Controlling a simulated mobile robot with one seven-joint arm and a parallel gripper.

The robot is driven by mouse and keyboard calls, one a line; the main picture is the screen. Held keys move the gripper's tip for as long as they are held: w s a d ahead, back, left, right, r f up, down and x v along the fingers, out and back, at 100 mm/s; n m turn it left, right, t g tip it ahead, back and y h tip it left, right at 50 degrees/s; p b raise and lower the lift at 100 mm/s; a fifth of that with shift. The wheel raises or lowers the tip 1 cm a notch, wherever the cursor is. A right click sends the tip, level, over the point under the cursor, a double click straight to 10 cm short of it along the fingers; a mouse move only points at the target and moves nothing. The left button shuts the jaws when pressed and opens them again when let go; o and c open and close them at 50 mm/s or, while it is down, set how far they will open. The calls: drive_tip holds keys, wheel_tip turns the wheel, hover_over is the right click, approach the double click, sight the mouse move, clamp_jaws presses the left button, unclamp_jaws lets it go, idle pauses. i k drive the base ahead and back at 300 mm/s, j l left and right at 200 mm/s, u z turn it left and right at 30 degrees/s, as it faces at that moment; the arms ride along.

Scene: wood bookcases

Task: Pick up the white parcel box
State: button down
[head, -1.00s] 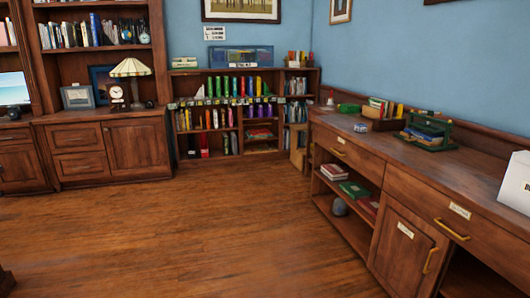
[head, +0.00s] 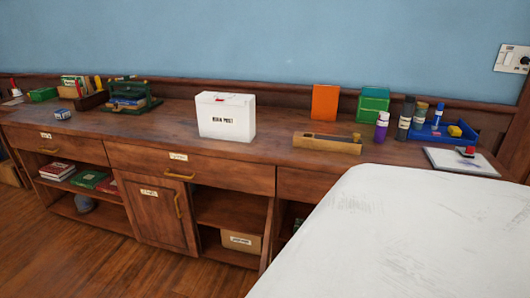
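The white parcel box (head: 226,118) stands upright on the long wooden counter (head: 75,127), near the middle of the head view. It has dark lettering on its front that seems to read "BOOK POST", and a small red mark or item on top. Its front and top show and nothing blocks it. My gripper is not in view.
Left of the box stands a green rack (head: 133,97). To the right are a wooden tray (head: 327,144), an orange book (head: 325,102), green boxes (head: 373,105), bottles and a blue tray (head: 452,133). A large pale scuffed surface of unclear nature hides the counter's lower right. Floor is clear at lower left.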

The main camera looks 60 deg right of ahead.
sight(230, 123)
drive_tip(key=z, duration=1.65)
